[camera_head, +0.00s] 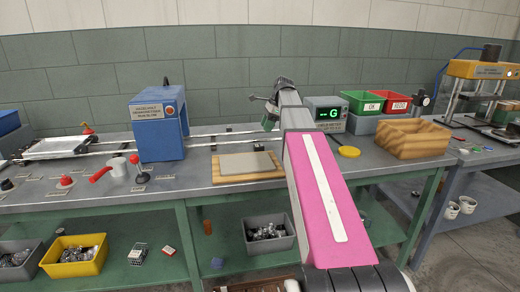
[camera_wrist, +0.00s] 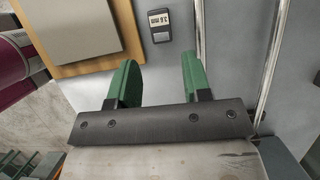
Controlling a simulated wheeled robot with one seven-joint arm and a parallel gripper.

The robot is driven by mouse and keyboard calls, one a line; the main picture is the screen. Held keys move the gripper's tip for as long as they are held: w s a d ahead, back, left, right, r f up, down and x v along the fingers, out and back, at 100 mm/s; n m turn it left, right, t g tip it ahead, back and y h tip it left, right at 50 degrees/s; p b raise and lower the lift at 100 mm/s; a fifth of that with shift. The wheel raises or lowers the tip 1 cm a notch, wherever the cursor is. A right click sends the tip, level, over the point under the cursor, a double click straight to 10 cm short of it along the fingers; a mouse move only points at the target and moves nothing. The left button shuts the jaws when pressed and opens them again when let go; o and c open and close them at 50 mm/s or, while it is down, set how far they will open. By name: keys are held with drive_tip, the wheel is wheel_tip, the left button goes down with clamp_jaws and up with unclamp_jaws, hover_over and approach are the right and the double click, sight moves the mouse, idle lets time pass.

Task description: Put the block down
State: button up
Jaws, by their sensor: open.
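A small dark block (camera_wrist: 160,28) with a white label reading "3.6 mm" lies on the grey bench top in the wrist view, just right of the wooden board's edge. My gripper (camera_wrist: 158,72) shows two green fingers spread wide apart, with only bare bench between them. The block is beyond the fingertips, roughly in line with the gap, and no contact shows. In the head view my gripper (camera_head: 269,120) is over the rear of the bench, partly hidden by my pink arm.
A wooden board with a grey plate (camera_head: 246,164) lies on the bench, left of my arm. Metal rails (camera_head: 222,136) run behind it. A blue machine (camera_head: 160,124) stands left. A display reading "G" (camera_head: 327,115), red and green bins, a yellow disc (camera_head: 349,152) and a wooden tray (camera_head: 412,139) stand right.

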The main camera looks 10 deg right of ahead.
sight(259, 146)
drive_tip(key=x, duration=0.9)
drive_tip(key=shift+d+f, duration=0.1)
drive_tip(key=shift+f, duration=0.15)
drive_tip(key=shift+c, duration=0.3)
clamp_jaws()
